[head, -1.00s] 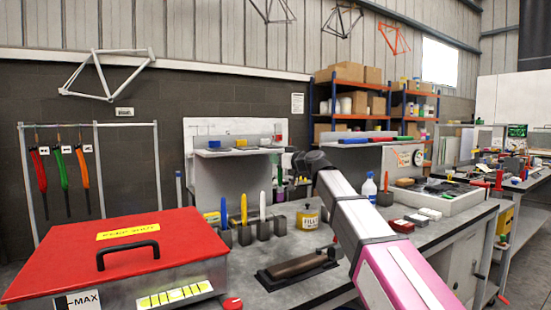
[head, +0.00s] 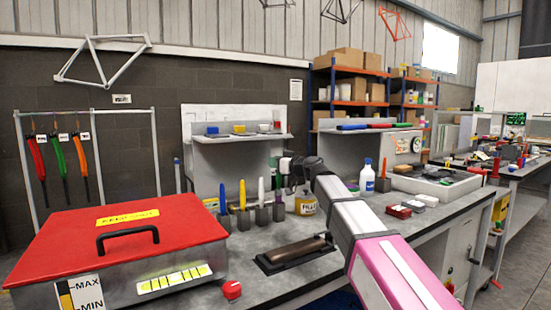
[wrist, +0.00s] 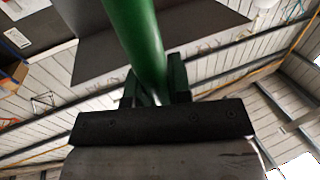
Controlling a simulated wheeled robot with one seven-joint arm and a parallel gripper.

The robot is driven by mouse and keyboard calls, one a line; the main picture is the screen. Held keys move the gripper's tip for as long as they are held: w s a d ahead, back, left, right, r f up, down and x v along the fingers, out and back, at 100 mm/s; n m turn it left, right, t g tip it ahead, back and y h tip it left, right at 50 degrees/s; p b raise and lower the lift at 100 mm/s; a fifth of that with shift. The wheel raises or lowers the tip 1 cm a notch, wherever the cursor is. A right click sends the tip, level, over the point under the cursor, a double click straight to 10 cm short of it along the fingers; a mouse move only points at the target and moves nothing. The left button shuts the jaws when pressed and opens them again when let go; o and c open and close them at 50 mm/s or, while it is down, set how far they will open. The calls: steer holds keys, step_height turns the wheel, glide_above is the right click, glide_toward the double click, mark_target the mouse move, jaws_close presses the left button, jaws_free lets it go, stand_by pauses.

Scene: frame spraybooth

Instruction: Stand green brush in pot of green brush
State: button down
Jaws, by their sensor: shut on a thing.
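My gripper (head: 284,178) is at the back of the bench, at the right end of a row of small dark pots. In the wrist view it is shut on the green brush (wrist: 138,35), whose thick green handle runs up out of the jaws. In the head view the brush is mostly hidden by the gripper and small. The rightmost pot (head: 278,212) is just below my gripper. I cannot tell whether the brush's lower end is inside it.
Blue (head: 222,198), yellow (head: 242,194) and white (head: 262,190) brushes stand in pots to the left. A filler tin (head: 306,204) is close on the right. A red-lidded box (head: 120,235) and a dark tray (head: 295,254) stand in front.

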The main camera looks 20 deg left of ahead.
mark_target(280, 176)
steer(key=shift+f, duration=2.6)
steer(key=c, duration=1)
jaws_free()
steer(key=shift+d, duration=0.1)
steer(key=v, duration=1)
steer(key=shift+s+d, duration=0.1)
steer(key=shift+d, duration=0.25)
